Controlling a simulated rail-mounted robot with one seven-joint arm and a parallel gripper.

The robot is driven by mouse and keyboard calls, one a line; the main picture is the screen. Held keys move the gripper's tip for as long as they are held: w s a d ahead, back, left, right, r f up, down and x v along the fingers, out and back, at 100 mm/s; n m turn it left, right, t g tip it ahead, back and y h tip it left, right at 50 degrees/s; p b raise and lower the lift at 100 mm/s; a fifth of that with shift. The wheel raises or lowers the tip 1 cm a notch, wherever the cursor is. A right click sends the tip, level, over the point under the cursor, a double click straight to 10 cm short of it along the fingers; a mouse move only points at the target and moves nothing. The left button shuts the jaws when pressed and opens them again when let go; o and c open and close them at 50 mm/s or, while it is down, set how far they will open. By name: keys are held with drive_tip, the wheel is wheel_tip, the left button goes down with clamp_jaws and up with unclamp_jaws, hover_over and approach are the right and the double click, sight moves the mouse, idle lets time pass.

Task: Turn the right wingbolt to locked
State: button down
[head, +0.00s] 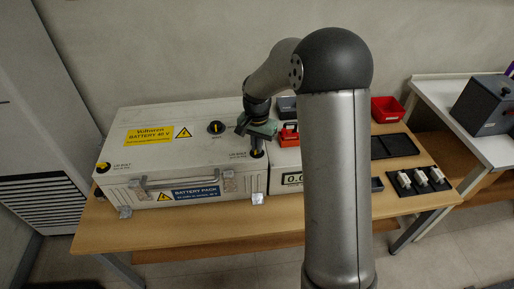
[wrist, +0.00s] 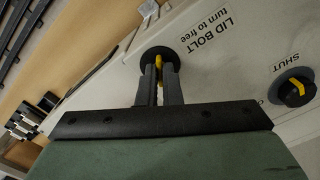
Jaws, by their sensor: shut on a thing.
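The white battery box (head: 150,150) stands on the wooden table. The right wingbolt (head: 257,153) sits at the right front corner of its lid. In the wrist view its yellow wing (wrist: 159,62) shows between my fingers, over a round black base (wrist: 148,54). My gripper (wrist: 158,88) is shut on that wing from above. In the head view my gripper (head: 256,143) is at the same corner, and my arm hides part of the scene. The "LID BOLT turn to free" label lies beside the bolt. The wing's exact angle is partly hidden by my fingers.
The left wingbolt (head: 103,167) is at the lid's left front corner. A black knob (head: 216,127) marked SHUT (wrist: 297,92) is on the lid. A meter box (head: 291,180), a red bin (head: 387,109) and black trays (head: 392,146) stand to the right.

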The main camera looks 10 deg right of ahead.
drive_tip(key=m, duration=0.5)
drive_tip(key=shift+m+b, duration=0.3)
drive_tip(key=m+p, duration=0.1)
drive_tip(key=m, duration=0.4)
drive_tip(key=shift+m, duration=0.4)
drive_tip(key=c, duration=1.6)
unclamp_jaws()
drive_tip(key=shift+r, duration=0.1)
wheel_tip(320, 180, up, 17)
drive_tip(key=shift+r, duration=0.15)
